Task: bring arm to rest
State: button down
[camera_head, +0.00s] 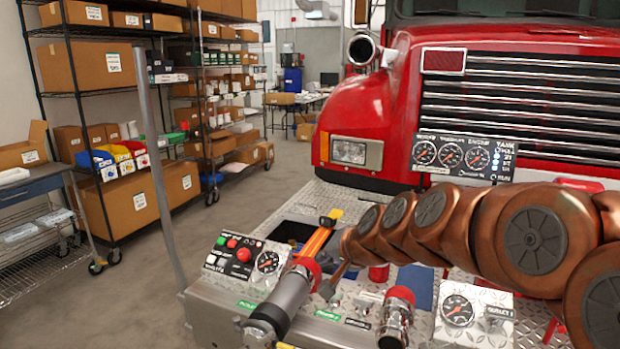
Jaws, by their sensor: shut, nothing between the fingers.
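My copper-coloured arm reaches in from the right over the red truck's diamond-plate bumper (305,208). My gripper (328,288) is at the arm's left end, small and partly hidden by the wrist. It points down, shut and empty, above the bumper panel just right of a grey nozzle with a red collar (286,302). I cannot tell whether it touches anything there. The arm hides part of the bumper and the truck's lower front.
A control panel (240,255) with buttons and a gauge sits left of the nozzle. A red-topped metal fitting (397,312) and a gauge plate (470,312) stand near the arm. A gauge board (464,157) is behind it. A grey post (162,170) rises at left; open floor lies beyond.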

jog(key=s+d+f+n+g+h, duration=0.1)
jog(key=s+d+f+g, duration=0.2)
jog(key=s, duration=1)
jog(key=s+d+f+n+g+h, duration=0.2)
jog(key=s+d+f, duration=0.3)
jog(key=s, duration=0.8)
jog(key=s+d+f+n+g+h, duration=0.1)
jog(key=s+d+g, duration=0.4)
jog(key=s, duration=0.8)
notch_tip(320, 180, down, 3)
jog(key=shift+d+r+n+h, duration=0.1)
jog(key=shift+d+n+h, duration=0.3)
jog(key=shift+d+h, duration=0.45)
